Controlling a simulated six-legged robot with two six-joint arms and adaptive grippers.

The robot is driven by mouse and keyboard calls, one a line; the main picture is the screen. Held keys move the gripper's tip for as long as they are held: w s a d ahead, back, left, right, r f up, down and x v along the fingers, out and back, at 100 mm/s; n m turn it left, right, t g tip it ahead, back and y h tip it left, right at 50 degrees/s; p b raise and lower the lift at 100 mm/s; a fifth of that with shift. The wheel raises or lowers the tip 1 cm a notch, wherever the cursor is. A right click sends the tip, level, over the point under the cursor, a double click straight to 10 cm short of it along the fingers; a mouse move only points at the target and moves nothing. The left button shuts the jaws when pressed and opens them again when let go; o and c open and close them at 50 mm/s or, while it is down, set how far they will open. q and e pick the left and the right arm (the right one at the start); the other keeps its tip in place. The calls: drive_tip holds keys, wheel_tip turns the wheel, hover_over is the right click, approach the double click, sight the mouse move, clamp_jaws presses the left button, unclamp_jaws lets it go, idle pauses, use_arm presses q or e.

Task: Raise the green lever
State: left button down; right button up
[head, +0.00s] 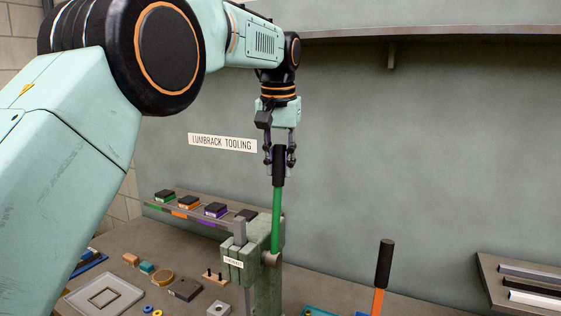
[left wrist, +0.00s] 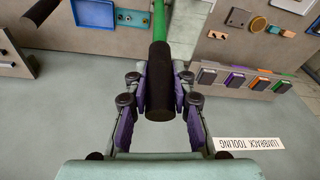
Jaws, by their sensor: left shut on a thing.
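The green lever (head: 276,215) stands nearly upright on the side of the grey-green press (head: 262,265), with its black grip (head: 278,166) at the top. My left gripper (head: 279,158) comes down from above and is shut on the black grip. In the left wrist view the lever's black grip (left wrist: 160,85) lies between the two purple-padded fingers of my left gripper (left wrist: 159,110), and the green rod (left wrist: 183,25) runs away beyond it. My right gripper is not in view.
An orange lever with a black grip (head: 384,265) stands to the right of the press. A rack (head: 180,212) of coloured blocks is behind and left of it. Small parts and a grey tray (head: 75,303) lie on the bench. A shelf (head: 440,31) runs along the wall.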

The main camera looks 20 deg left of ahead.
sight(280, 142)
use_arm(q)
drive_tip(key=shift+w+f, duration=0.1)
idle(0.3)
drive_tip(key=c, duration=1.1)
unclamp_jaws()
drive_tip(key=shift+s+d+r, duration=0.1)
drive_tip(key=shift+s+r, duration=0.1)
drive_tip(key=shift+r, duration=1.05)
drive_tip(key=shift+s+d+r, duration=0.1)
drive_tip(key=shift+s+r, duration=0.05)
drive_tip(key=shift+r, duration=1.05)
drive_tip(key=shift+s+r, duration=0.2)
drive_tip(key=shift+r, duration=1.05)
drive_tip(key=shift+s+f, duration=0.1)
